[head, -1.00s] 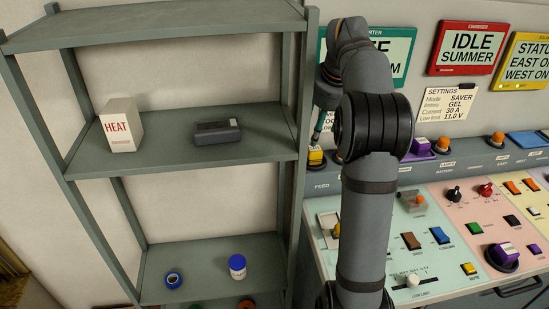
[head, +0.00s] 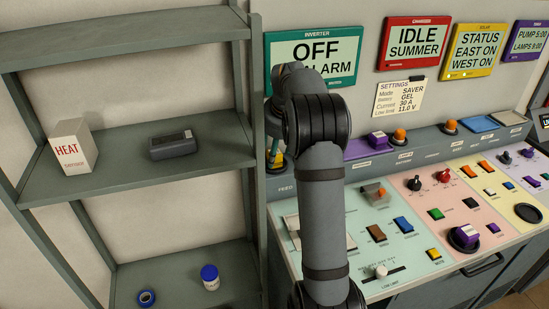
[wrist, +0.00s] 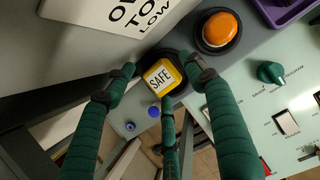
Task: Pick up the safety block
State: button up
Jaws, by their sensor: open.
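The safety block is a small yellow block marked SAFE (wrist: 160,79), seated in a dark round base in the wrist view. It shows small in the head view (head: 277,159), at the left end of the console's raised ledge, partly hidden by my arm. My gripper (wrist: 164,85) is open, with its green fingers spread around the block in the wrist view. One finger is on each side and one below it in the picture. I cannot tell whether any finger touches it. In the head view my gripper is mostly hidden behind my arm.
An orange button (wrist: 221,29) sits close to the block on the same ledge. A white sign (wrist: 115,12) is just above. A grey shelf (head: 120,178) stands at the left with a HEAT box (head: 73,147) and a dark device (head: 174,145). Console switches lie to the right.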

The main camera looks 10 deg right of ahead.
jog(key=shift+c, duration=0.5)
jog(key=c, duration=0.9)
jog(key=shift+r, duration=0.15)
